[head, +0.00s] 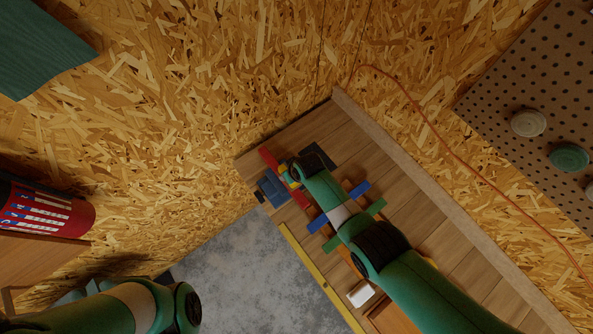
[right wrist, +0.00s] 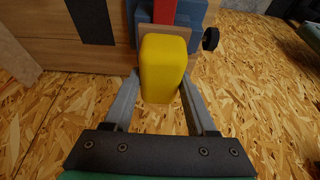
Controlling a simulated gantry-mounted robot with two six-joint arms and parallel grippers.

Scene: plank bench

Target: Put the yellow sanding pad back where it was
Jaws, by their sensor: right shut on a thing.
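The yellow sanding pad (right wrist: 163,70) fills the middle of the right wrist view, upright between the two grey fingers. My right gripper (right wrist: 160,95) is shut on it. In the head view the right gripper (head: 292,177) is at the far left end of the bench, mostly hidden by my arm, with a bit of yellow showing. Just beyond the pad in the wrist view is a blue vise-like fixture (right wrist: 205,14) with a red strip and a black knob. I cannot tell whether the pad touches it. My left arm is at the lower left, its gripper out of view.
The plank bench (head: 440,215) has a raised back edge and a dark square patch (head: 320,156). Blue (head: 360,189) and green (head: 376,206) pieces show beside my right arm. A white block (head: 360,294) lies nearer, by a yellow strip (head: 318,275) along the front edge.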

